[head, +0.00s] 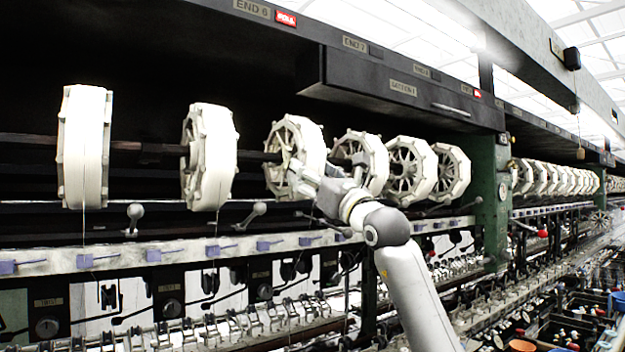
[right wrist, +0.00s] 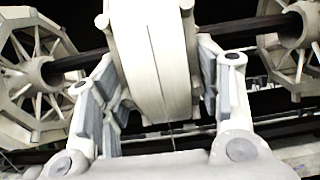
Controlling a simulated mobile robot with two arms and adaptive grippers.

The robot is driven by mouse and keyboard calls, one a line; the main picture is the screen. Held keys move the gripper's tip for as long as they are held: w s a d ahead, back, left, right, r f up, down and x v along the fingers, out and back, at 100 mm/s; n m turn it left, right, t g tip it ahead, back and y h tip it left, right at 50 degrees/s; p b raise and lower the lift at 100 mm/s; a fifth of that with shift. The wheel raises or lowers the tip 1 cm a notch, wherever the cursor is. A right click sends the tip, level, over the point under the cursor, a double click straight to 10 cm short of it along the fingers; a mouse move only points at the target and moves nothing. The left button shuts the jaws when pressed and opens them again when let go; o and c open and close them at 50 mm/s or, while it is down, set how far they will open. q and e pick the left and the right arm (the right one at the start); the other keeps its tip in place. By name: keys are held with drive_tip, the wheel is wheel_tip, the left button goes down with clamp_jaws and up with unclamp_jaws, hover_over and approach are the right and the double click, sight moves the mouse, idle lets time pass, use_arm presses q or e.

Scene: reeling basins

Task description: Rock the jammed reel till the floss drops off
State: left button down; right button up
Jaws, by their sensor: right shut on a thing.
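A row of white, many-sided reels sits on a dark shaft. My right gripper (head: 307,179) reaches the third reel from the left (head: 297,138). In the right wrist view one finger is on each side of this reel's rim (right wrist: 155,60), shut on it. A fine thread (right wrist: 171,136) hangs below the reel in that view. Whether loose floss lies around the reel or its shaft is too small to tell. The gripper partly covers the reel's lower part in the head view. My left gripper is out of view.
Neighbouring reels (head: 209,157) stand close on the shaft (head: 140,147). Levers with round knobs (head: 257,209) and a pale rail (head: 150,253) run below. A dark overhead beam has a lit red lamp (head: 286,19). A green post (head: 491,190) stands at right.

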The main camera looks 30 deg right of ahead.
sight(319, 157)
drive_tip(key=shift+s+r, duration=0.1)
idle(0.3)
drive_tip(key=shift+s+r+g+p, duration=0.2)
drive_tip(key=shift+r+g+p, duration=0.45)
drive_tip(key=shift+p, duration=0.6)
drive_tip(key=shift+r+g+p, duration=0.2)
drive_tip(key=shift+g+p, duration=0.15)
drive_tip(key=shift+p, duration=0.5)
drive_tip(key=shift+s+r+g+p, duration=0.15)
drive_tip(key=shift+r+g+p, duration=0.4)
drive_tip(key=shift+p, duration=0.75)
drive_tip(key=shift+s+r+g+p, duration=0.1)
drive_tip(key=shift+r+g+p, duration=0.2)
drive_tip(key=shift+g+p, duration=0.85)
drive_tip(key=shift+f+t, duration=0.1)
drive_tip(key=shift+t, duration=0.3)
